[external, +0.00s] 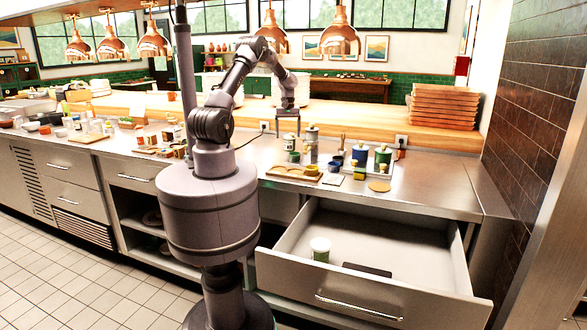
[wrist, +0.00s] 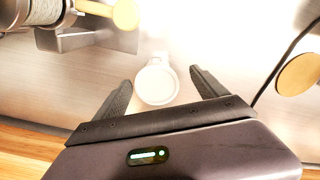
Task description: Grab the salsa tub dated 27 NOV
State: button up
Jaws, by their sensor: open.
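My gripper (wrist: 162,78) is open. In the wrist view a small pale container with a round white top (wrist: 156,82) lies between its two fingers, with a gap on each side. No date or label can be read on it, so I cannot tell whether it is the 27 NOV salsa tub. In the external view my gripper (external: 287,120) hangs over the back of the steel counter. A white tub with a green band (external: 320,249) stands in the open drawer; its label is too small to read.
The drawer (external: 375,309) is pulled out at the front right. A wooden tray (external: 275,170), a tall metal canister (external: 311,136), a blue canister (external: 361,155) and a green canister (external: 382,157) crowd the counter. A dark cable (wrist: 284,60) runs right of my gripper. The counter's right end is clear.

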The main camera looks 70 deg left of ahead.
aim_at(289, 143)
jog(key=f+b, duration=0.1)
jog(key=f, duration=0.3)
jog(key=w+f+b, duration=0.1)
jog(key=f, duration=0.1)
jog(key=shift+a+f+b, duration=0.1)
jog(key=shift+a+b, duration=0.2)
jog(key=shift+c, duration=1.1)
jog(key=c, duration=1.3)
